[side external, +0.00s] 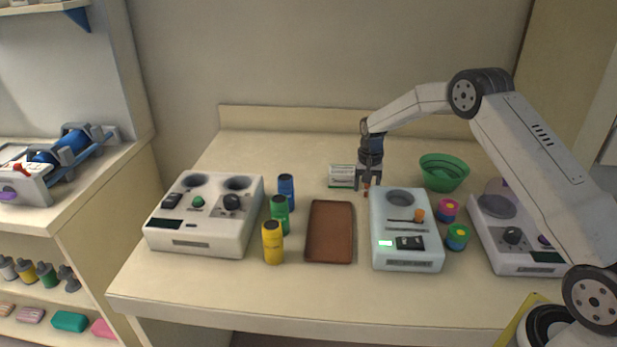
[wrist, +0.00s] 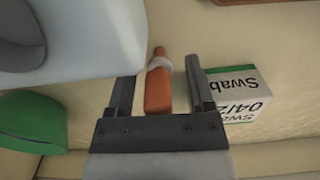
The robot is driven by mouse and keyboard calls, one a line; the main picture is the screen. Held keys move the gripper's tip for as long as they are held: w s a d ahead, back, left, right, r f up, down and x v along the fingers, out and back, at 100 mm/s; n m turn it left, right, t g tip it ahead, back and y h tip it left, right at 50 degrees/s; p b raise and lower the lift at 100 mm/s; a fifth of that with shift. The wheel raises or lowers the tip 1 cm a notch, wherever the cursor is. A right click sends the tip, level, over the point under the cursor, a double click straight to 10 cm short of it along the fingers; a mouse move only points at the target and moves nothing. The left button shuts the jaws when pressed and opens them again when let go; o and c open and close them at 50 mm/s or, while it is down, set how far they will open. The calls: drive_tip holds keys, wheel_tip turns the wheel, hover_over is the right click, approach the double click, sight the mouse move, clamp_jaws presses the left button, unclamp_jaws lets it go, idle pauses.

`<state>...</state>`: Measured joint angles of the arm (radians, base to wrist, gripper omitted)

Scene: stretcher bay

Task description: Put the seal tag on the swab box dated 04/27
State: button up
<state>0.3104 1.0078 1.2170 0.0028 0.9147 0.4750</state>
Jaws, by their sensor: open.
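An orange-red tag (wrist: 158,88) with a pale band around it lies on the counter in the wrist view. It also shows small and red in the side view (side external: 366,190). My gripper (wrist: 162,85) is open, with one finger on each side of the tag; I cannot tell whether either touches it. In the side view my gripper (side external: 367,185) points down behind the white device. A white swab box with a green edge (wrist: 243,84) is just right of the right finger. Its label reads "Swab 04/2"; the last digit is not readable. It stands left of my gripper in the side view (side external: 342,175).
A white device (side external: 405,235) stands close in front of my gripper. A green bowl (side external: 444,172) is to its right. A brown tray (side external: 330,258), several coloured bottles (side external: 279,215) and another device (side external: 204,215) stand left. The counter behind is clear.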

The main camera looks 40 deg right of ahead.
clamp_jaws()
idle(0.4)
drive_tip(key=shift+r, duration=5.05)
